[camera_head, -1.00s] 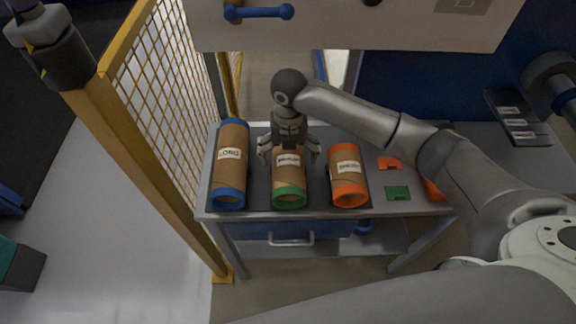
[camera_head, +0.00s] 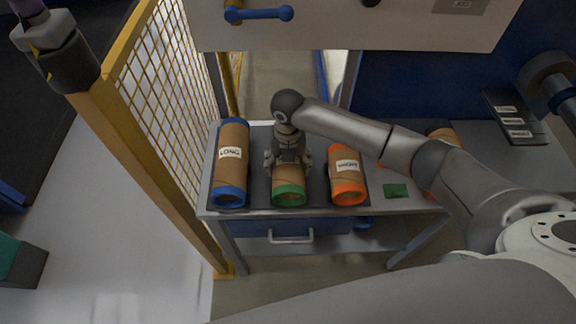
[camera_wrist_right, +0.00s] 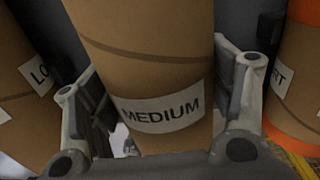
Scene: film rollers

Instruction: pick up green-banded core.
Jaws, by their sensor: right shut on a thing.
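The green-banded core (camera_head: 289,193) is a brown cardboard tube with a green ring at its near end. It lies on the table between two other cores. My right gripper (camera_head: 288,165) is over it from above, its fingers shut on the tube's two sides. In the right wrist view the core (camera_wrist_right: 150,50) shows its MEDIUM label between the fingers of the gripper (camera_wrist_right: 160,115). In the head view the gripper hides the label and the far part of the tube. My left gripper is not in view.
A blue-banded core (camera_head: 231,165) labelled LONG lies close on the left. An orange-banded core (camera_head: 347,180) lies close on the right. A green card (camera_head: 396,191) lies farther right on the table (camera_head: 410,207). A yellow mesh fence (camera_head: 165,90) stands left.

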